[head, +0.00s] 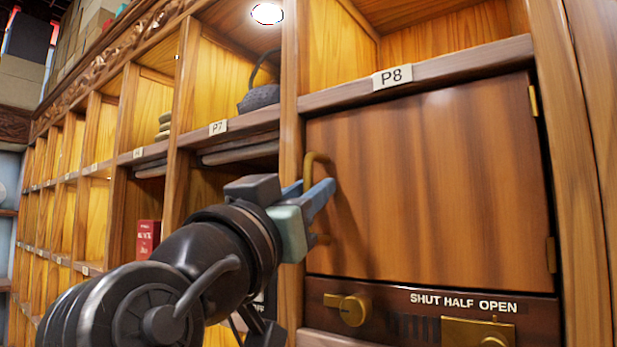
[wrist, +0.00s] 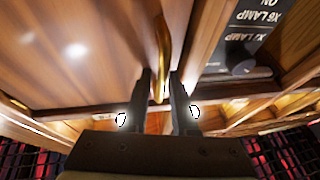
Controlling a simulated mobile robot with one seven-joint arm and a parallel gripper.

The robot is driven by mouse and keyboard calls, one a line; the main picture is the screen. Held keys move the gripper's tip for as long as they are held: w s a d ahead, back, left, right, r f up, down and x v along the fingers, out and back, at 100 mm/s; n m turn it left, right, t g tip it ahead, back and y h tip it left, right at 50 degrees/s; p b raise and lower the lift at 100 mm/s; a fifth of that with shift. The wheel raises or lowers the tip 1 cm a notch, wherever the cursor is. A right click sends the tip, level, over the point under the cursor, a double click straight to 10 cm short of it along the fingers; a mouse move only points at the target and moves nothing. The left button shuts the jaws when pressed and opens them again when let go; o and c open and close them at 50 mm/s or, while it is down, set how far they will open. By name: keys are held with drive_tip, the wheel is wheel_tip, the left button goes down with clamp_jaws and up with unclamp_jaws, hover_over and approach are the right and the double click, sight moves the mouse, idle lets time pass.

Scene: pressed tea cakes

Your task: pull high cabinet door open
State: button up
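The high cabinet door (head: 430,190) is a brown wooden panel under the P8 label, lying flush in its frame. Its brass handle (head: 311,160) is a vertical bar near the left edge, and brass hinges show on the right edge. My gripper (head: 328,190) is at the handle, its fingers pointing at the door. The fingers hide the handle's middle in the head view. The door panel also shows in the wrist view (wrist: 80,60).
A panel (head: 385,307) with a brass knob and the words SHUT HALF OPEN lies below the door. Open shelf cubbies (head: 150,100) run off to the left, holding a dark teapot (head: 258,97), stacked discs and a red box (head: 147,238). A wooden post borders the handle side.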

drive_tip(key=shift+w, duration=0.2)
clamp_jaws()
drive_tip(key=shift+s, duration=0.1)
idle(1.2)
